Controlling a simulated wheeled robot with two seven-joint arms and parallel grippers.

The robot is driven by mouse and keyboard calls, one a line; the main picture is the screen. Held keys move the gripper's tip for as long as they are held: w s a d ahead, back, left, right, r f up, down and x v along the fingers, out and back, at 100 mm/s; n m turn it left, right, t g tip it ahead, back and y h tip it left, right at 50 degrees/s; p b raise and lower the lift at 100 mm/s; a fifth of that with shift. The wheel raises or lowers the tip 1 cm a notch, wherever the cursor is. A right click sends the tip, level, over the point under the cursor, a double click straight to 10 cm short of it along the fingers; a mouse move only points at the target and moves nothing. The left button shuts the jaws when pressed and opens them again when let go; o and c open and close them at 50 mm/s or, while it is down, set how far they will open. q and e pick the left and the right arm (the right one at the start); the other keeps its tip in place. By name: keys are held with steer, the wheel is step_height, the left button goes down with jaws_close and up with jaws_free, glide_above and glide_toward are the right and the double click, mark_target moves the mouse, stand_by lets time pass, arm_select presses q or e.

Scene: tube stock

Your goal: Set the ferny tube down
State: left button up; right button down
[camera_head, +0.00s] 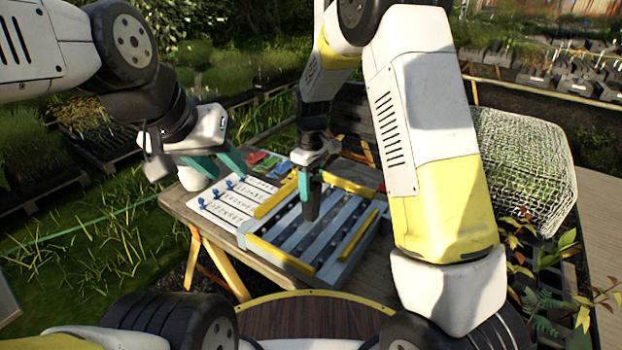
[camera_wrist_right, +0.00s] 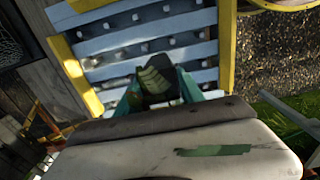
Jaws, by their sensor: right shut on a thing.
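My right gripper (camera_head: 308,180) has teal fingers shut on a dark tube (camera_head: 312,206), held above the blue-grey slatted rack (camera_head: 345,266) with yellow rails. In the right wrist view the tube (camera_wrist_right: 157,88) sits between the teal fingers (camera_wrist_right: 158,92), with green leafy growth showing in it. The rack's slats (camera_wrist_right: 150,38) lie beyond it. I cannot tell whether the tube touches the rack. My left gripper (camera_head: 218,166) is open and empty, left of the rack above the table's far-left side.
The rack stands on a wooden table (camera_head: 180,203). White strips with blue clips (camera_head: 222,202) lie left of it, with red and green pieces (camera_head: 258,160) behind. A wire-mesh cage of greenery (camera_head: 525,165) and leafy plants (camera_head: 545,300) stand at the right.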

steer(key=shift+f, duration=0.9)
steer(key=c, duration=0.7)
jaws_free()
steer(key=shift+f, duration=0.15)
